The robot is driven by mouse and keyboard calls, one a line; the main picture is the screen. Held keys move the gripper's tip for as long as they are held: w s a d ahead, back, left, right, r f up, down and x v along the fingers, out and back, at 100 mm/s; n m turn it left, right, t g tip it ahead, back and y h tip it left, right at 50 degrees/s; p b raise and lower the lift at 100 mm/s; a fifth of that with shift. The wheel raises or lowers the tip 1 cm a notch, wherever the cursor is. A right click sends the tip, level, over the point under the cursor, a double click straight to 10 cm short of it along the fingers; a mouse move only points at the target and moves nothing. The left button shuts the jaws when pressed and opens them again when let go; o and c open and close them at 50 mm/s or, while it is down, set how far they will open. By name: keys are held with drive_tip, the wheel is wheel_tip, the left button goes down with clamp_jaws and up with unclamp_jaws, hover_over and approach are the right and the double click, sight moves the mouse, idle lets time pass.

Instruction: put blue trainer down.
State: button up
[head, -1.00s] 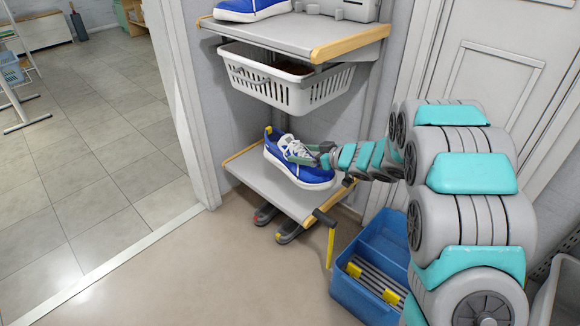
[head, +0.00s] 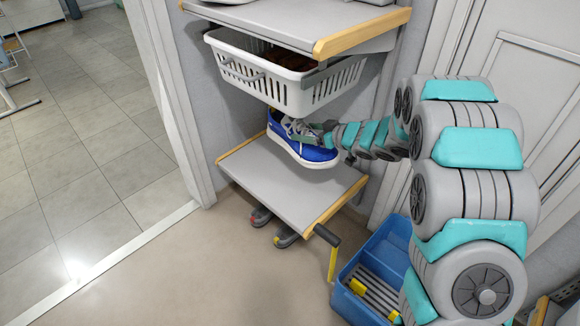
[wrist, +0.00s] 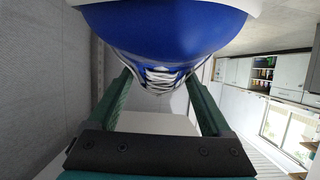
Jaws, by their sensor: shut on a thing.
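The blue trainer (head: 318,153), with a white sole and pale laces, is at the back of the lower grey shelf (head: 275,190) in the head view. It appears raised above that shelf, though the gap is hard to judge. My gripper (head: 306,134) is shut on the trainer around its laced upper. In the wrist view the blue trainer (wrist: 165,30) fills the top, with its laces between the two green fingers of my gripper (wrist: 160,78).
A white basket (head: 285,85) hangs just above the trainer, under an upper shelf (head: 285,25) with wooden edging. A blue crate (head: 345,298) stands on the floor beside the lower shelf. A black-and-yellow handle (head: 331,255) is near the shelf's front right corner. The lower shelf's front is bare.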

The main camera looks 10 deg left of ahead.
wheel_tip(320, 180, down, 6)
drive_tip(key=b, duration=0.3)
drive_tip(key=shift+s+b, duration=0.1)
drive_tip(key=shift+b, duration=0.2)
wheel_tip(320, 180, down, 10)
drive_tip(key=shift+r+b, duration=0.25)
drive_tip(key=shift+b, duration=0.35)
drive_tip(key=o, duration=1.5)
drive_tip(key=shift+d, duration=0.1)
drive_tip(key=v, duration=1.2)
drive_tip(key=shift+r+p, duration=0.1)
drive_tip(key=shift+p, duration=0.25)
